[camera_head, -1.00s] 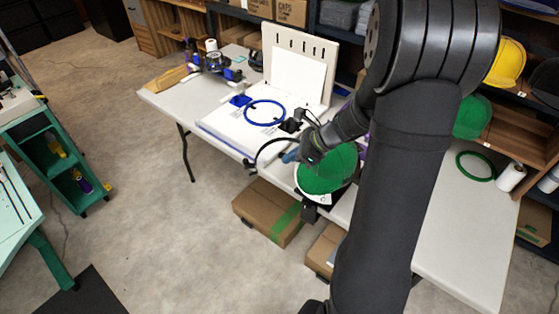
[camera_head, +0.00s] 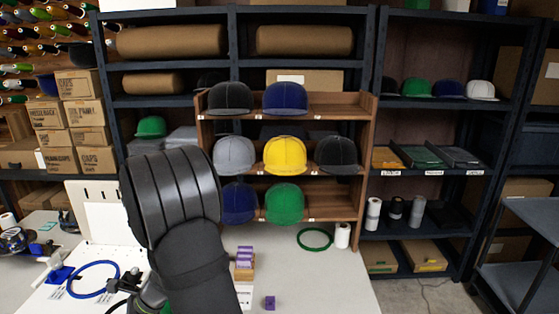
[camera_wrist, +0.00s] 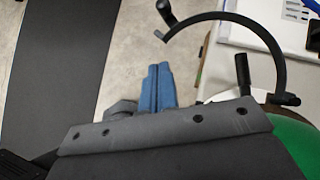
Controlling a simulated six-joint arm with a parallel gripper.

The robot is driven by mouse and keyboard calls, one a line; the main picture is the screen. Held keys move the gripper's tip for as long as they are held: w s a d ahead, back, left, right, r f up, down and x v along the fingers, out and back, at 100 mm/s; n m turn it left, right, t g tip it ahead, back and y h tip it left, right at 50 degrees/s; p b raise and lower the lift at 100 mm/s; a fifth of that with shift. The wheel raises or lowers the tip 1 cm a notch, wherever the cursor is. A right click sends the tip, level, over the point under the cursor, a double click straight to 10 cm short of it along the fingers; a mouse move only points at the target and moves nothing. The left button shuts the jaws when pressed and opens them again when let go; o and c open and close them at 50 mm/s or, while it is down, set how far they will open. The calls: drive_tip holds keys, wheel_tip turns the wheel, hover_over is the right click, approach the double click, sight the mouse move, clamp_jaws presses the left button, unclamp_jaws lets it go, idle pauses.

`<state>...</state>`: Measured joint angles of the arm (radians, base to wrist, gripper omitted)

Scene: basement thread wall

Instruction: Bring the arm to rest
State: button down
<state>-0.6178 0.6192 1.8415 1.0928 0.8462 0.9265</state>
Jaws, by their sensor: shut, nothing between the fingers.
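My gripper (camera_wrist: 158,87) shows in the wrist view with its two blue fingers pressed together and nothing between them. It points over pale concrete floor, beside the white table's edge. A black curved bar (camera_wrist: 232,20) with knobbed ends arches to its right, apart from the fingertips. Part of a green cap (camera_wrist: 294,132) lies at the lower right of the wrist view, mostly hidden behind the gripper's mount. In the head view my dark arm fills the lower left middle, and the gripper's fingers do not show there.
The white table (camera_head: 335,290) holds a blue ring (camera_head: 93,279), a white pegboard stand (camera_head: 103,212), small purple blocks (camera_head: 245,256) and a green ring (camera_head: 315,239). A wooden cap rack (camera_head: 366,160) stands behind it, with dark shelving around. The table's right front is mostly clear.

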drive_tip(key=s+a+f, duration=0.2)
drive_tip(key=a+f, duration=0.1)
drive_tip(key=a, duration=0.4)
drive_tip(key=shift+a, duration=0.2)
drive_tip(key=shift+w+d, duration=0.1)
